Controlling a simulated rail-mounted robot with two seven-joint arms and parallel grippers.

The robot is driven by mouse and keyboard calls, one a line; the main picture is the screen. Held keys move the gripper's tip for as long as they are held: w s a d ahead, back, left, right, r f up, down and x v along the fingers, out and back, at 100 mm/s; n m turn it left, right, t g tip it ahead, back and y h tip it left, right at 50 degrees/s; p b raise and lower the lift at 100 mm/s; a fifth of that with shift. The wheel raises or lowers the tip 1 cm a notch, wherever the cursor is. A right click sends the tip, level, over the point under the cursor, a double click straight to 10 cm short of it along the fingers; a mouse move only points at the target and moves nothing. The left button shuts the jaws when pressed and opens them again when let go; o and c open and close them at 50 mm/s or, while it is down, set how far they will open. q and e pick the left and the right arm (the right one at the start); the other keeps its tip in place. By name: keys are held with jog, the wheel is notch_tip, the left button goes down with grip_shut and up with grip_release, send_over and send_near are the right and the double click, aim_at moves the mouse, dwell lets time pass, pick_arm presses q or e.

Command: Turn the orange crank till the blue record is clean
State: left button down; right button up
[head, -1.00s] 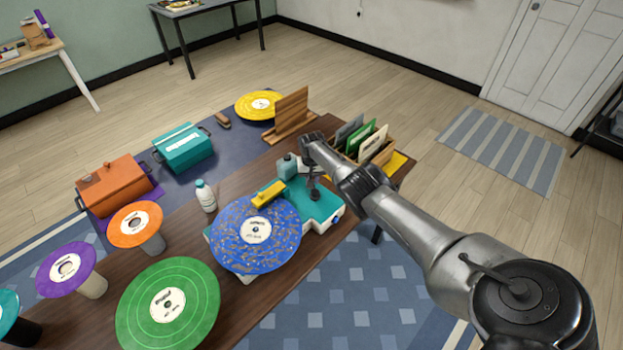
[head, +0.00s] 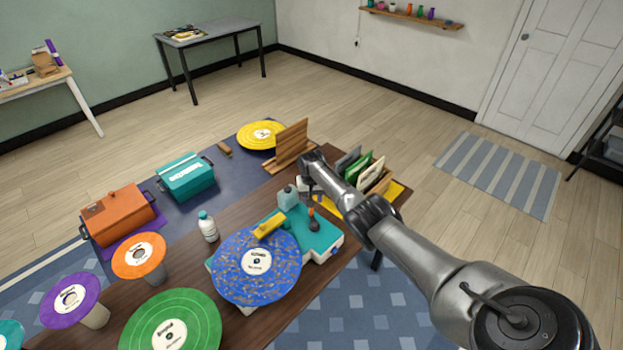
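The blue record (head: 232,285) lies on a teal and white cleaning machine (head: 325,235) on the table. Brownish specks are scattered over its blue surface around a white label. A yellow bar (head: 270,225) reaches over the record's far edge. A small orange part, apparently the crank (head: 311,211), shows on the machine's right side above a dark round piece. My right gripper (head: 309,197) is pointed down at the crank, at or just above it. Its fingers are small and dark, so I cannot tell whether they grip it. My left gripper is out of view.
Green (head: 168,325), purple (head: 68,298) and orange (head: 138,254) records stand at the front left. A white bottle (head: 208,228) stands left of the machine. A crate of record sleeves (head: 375,178) and a wooden rack (head: 292,143) are behind my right arm.

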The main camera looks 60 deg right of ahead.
notch_tip(320, 180, up, 7)
jog(key=p, duration=0.1)
dwell(0.3)
dwell(0.7)
dwell(0.3)
